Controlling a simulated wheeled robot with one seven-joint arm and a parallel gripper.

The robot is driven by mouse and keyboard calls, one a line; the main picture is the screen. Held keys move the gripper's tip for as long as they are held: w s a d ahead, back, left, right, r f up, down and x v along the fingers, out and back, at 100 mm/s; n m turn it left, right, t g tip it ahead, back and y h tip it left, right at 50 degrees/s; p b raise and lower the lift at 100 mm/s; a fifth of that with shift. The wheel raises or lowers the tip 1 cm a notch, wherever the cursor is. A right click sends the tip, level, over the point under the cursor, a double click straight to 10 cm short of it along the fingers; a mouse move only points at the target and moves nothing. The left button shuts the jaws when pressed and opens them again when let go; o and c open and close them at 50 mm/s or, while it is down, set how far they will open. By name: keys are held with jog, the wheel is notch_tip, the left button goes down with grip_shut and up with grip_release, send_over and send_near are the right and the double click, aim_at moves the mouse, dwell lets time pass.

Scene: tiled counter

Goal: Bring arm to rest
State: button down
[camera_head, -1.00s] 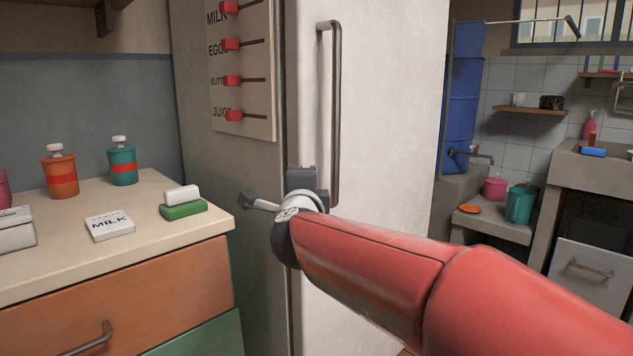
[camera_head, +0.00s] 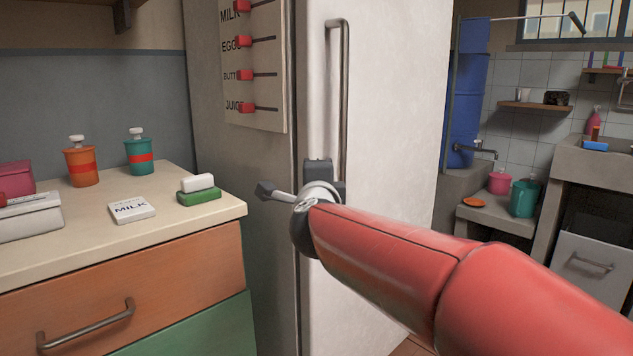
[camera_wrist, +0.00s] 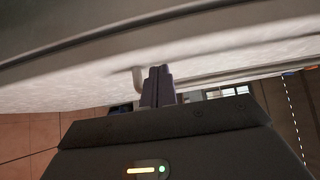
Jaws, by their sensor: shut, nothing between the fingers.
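My red arm reaches in from the lower right of the head view. My gripper (camera_head: 266,189) is at its end, pointing left, in front of the fridge side and near the counter's right end. In the wrist view, my gripper (camera_wrist: 158,75) shows its two dark fingers together, with nothing between them. A pale surface, apparently the fridge (camera_head: 392,120), lies close beyond the fingers in the wrist view.
The fridge handle (camera_head: 344,90) stands just above my wrist. The counter (camera_head: 110,245) at left holds a milk card (camera_head: 131,210), a white-and-green block (camera_head: 198,195), an orange bottle (camera_head: 82,166) and a teal bottle (camera_head: 139,156). A blue barrel (camera_head: 467,100) stands at right.

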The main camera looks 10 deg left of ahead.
jog(key=s+a, duration=0.4)
jog(key=a, duration=0.3)
jog(key=s+d+n+g+y+p, duration=0.1)
jog(key=s+d+n+y, duration=0.25)
jog(key=n, duration=0.45)
jog(key=s+d+f+n+g+h, duration=0.2)
jog(key=s+d+f+n+g, duration=0.2)
jog(key=s+d+f, duration=0.6)
jog(key=s+d+f+n+g+h+p, duration=0.1)
jog(key=s+d+f+n+g+h, duration=0.2)
jog(key=s+d+f+g, duration=0.4)
jog(key=s+d+f+n, duration=0.1)
jog(key=s+d+f, duration=0.3)
jog(key=s+d, duration=0.3)
jog(key=shift+d+f+n+h, duration=0.3)
jog(key=shift+d+h, duration=0.05)
jog(key=shift+d, duration=0.75)
